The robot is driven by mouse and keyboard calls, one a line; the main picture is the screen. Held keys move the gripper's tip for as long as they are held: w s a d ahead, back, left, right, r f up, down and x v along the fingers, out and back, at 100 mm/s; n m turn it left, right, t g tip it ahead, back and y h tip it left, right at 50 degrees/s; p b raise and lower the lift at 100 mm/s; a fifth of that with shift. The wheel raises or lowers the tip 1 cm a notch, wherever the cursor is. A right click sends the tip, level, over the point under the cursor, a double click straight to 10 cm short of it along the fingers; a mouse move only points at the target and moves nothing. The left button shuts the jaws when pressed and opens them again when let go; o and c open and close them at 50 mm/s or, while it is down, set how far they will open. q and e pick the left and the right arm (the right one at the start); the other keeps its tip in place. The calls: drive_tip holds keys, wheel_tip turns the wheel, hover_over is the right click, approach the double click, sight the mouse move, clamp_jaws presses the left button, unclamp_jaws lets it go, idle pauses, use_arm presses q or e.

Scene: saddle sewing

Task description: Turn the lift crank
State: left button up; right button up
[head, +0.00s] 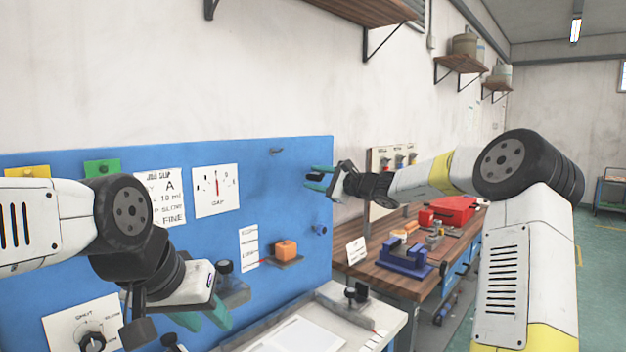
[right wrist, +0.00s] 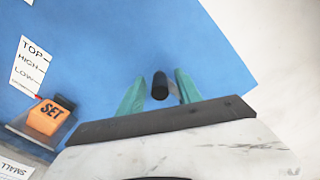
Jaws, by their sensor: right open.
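My right gripper (head: 318,180) is open at the right end of the blue panel, its teal fingers pointing at it. In the right wrist view a dark cylindrical grip (right wrist: 160,86), which looks like the lift crank's handle, stands between the two spread fingers (right wrist: 159,92). I see a gap on its left; contact on its right is unclear. The crank's arm is mostly hidden. An orange SET block (head: 287,249) sits on a small ledge beside a TOP-HIGH-LOW scale (head: 249,248); the block also shows in the right wrist view (right wrist: 50,117). My left gripper (head: 203,318) appears open, low before the panel.
The blue panel (head: 290,190) carries cards, a dial (head: 91,341) and a blue knob (head: 320,229). A wooden workbench (head: 385,275) with a blue vise (head: 405,258) and a red case (head: 452,210) stands to the right. A pale table (head: 335,297) lies below the panel.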

clamp_jaws()
idle(1.4)
